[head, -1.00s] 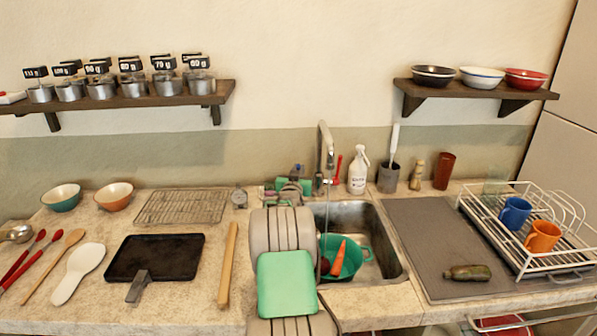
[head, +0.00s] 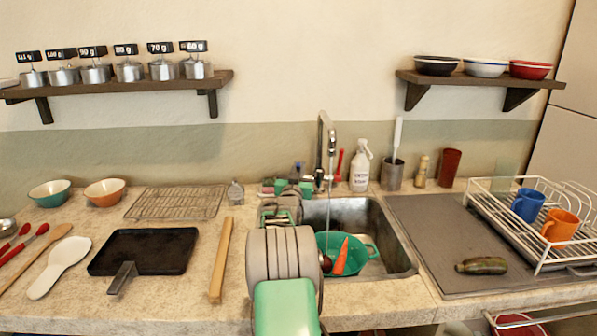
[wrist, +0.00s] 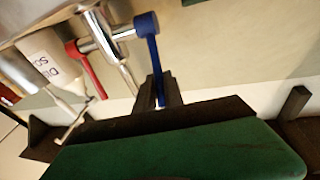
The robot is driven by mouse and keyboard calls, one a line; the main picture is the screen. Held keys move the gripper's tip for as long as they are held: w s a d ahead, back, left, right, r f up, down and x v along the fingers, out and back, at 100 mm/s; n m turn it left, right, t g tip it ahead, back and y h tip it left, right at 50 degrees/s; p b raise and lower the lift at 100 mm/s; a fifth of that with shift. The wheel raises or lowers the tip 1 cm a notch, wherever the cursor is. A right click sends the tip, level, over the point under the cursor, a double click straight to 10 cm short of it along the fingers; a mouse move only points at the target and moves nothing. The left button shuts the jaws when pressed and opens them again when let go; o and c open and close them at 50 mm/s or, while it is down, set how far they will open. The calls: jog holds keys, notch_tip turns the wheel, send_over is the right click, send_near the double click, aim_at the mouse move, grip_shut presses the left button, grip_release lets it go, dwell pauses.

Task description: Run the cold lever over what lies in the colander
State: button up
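The tap (head: 325,135) stands behind the sink, with its spout over the basin. Its cold lever is blue (wrist: 150,50) and hangs down in the wrist view. The hot lever is red (wrist: 87,68), to its left; it also shows in the head view (head: 339,160). My gripper (wrist: 161,95) is at the blue lever, its dark fingers close together with the lever's end between them. In the head view, my arm partly hides this. The green colander (head: 358,262) sits in the sink, with an orange carrot (head: 342,257) and a dark red item (head: 325,263) inside.
A white bottle (head: 360,170) and a grey utensil holder (head: 392,175) stand right of the tap. A dish rack (head: 548,262) and grey mat (head: 425,245) lie to the right. A dark pan (head: 145,250) is on the left counter.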

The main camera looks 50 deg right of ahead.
jog(key=o, duration=0.4)
jog(key=shift+a, duration=0.1)
jog(key=v, duration=0.7)
jog(key=shift+s+a+f+b, duration=0.2)
jog(key=shift+s+a+b, duration=0.1)
jog(key=shift+b, duration=0.15)
